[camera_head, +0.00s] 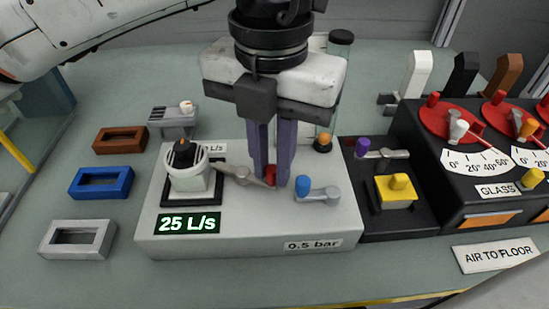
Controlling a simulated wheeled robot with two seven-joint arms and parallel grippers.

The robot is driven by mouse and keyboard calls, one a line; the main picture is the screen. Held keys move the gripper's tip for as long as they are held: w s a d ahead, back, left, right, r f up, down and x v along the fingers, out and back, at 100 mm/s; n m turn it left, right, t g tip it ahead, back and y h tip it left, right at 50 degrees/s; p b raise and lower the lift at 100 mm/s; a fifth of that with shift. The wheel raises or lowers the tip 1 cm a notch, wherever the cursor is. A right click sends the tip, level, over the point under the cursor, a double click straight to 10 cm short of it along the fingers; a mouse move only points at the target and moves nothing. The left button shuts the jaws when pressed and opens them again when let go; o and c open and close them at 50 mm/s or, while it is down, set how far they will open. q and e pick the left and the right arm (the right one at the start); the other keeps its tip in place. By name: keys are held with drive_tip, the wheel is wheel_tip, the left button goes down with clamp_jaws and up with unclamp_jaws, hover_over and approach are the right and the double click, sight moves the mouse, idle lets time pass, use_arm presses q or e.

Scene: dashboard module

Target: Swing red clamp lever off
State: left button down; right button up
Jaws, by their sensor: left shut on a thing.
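The red clamp lever (270,173) sits on top of the pale grey module (250,238); its grey arm points left and its red knob is between my left gripper's fingers. My left gripper (271,183) reaches down from above with its purple fingers shut on the red knob. The fingers hide part of the knob. My right gripper is not in view.
Right of the red lever is a blue-knobbed lever (318,193). A black and white dial (187,168) stands at left. A glass cylinder (338,70) stands behind. Black panels with knobs (390,197) are to the right, and rectangular frames (100,183) lie at left.

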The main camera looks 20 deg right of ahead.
use_arm(q)
drive_tip(key=m, duration=0.1)
drive_tip(key=a+m+b, duration=0.1)
drive_tip(key=m, duration=0.1)
drive_tip(key=shift+s+f, duration=0.1)
drive_tip(key=shift+s, duration=0.3)
drive_tip(key=shift+s+a+m+b, duration=0.15)
drive_tip(key=shift+a+m+b, duration=0.2)
drive_tip(key=shift+m, duration=0.45)
drive_tip(key=m, duration=0.1)
drive_tip(key=a+m, duration=0.1)
drive_tip(key=shift+s+m+b, duration=0.2)
drive_tip(key=shift+m+b, duration=0.2)
drive_tip(key=shift+a+m, duration=0.45)
drive_tip(key=shift+m, duration=0.75)
drive_tip(key=shift+a+m+b, duration=0.2)
drive_tip(key=shift+a+m, duration=0.1)
drive_tip(key=shift+m, duration=0.45)
drive_tip(key=shift+a+m+b, duration=0.2)
drive_tip(key=shift+a+m, duration=0.05)
drive_tip(key=shift+m, duration=0.5)
drive_tip(key=shift+w, duration=0.1)
drive_tip(key=c, duration=1.7)
unclamp_jaws()
drive_tip(key=shift+a, duration=0.1)
